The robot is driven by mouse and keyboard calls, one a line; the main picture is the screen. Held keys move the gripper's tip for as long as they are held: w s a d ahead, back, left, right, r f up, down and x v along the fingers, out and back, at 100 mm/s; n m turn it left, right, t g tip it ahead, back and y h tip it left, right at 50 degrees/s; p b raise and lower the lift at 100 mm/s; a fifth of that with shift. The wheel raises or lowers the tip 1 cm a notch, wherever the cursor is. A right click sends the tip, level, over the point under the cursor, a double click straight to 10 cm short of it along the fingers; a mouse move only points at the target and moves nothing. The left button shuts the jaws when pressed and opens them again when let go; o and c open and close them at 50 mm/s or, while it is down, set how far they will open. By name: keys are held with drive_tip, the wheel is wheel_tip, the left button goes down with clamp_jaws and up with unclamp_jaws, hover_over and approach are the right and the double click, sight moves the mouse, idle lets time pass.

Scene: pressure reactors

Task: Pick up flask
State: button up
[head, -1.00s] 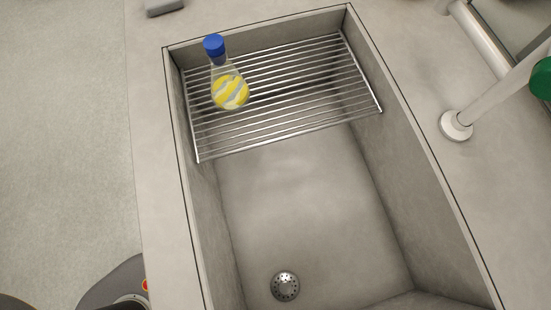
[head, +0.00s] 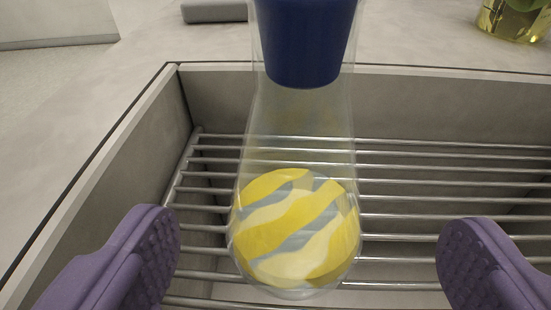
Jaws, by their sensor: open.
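The flask (head: 296,228) is clear with yellow and pale stripes on its round lower part and a blue cap (head: 308,40). It stands upright on the metal rack (head: 430,217) in the sink, close in front of the camera. My gripper (head: 308,248) is open, with one purple finger at the lower left and one at the lower right. The flask shows between the two fingers, with a clear gap on each side. The top of the cap is cut off by the frame edge.
The sink's left wall (head: 130,165) and back wall (head: 215,98) rise around the rack. A grey block (head: 214,11) lies on the counter behind. A glass vessel with yellow-green liquid (head: 512,20) stands at the back right.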

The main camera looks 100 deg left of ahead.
sight(299, 205)
drive_tip(key=b+x, duration=0.2)
drive_tip(key=x, duration=0.3)
drive_tip(key=shift+s+a, duration=0.15)
drive_tip(key=shift+a, duration=0.05)
drive_tip(key=shift+d+r, duration=0.1)
drive_tip(key=shift+r, duration=0.05)
drive_tip(key=c, duration=1.3)
wheel_tip(299, 205, up, 15)
drive_tip(key=p, duration=0.8)
drive_tip(key=shift+p, duration=0.4)
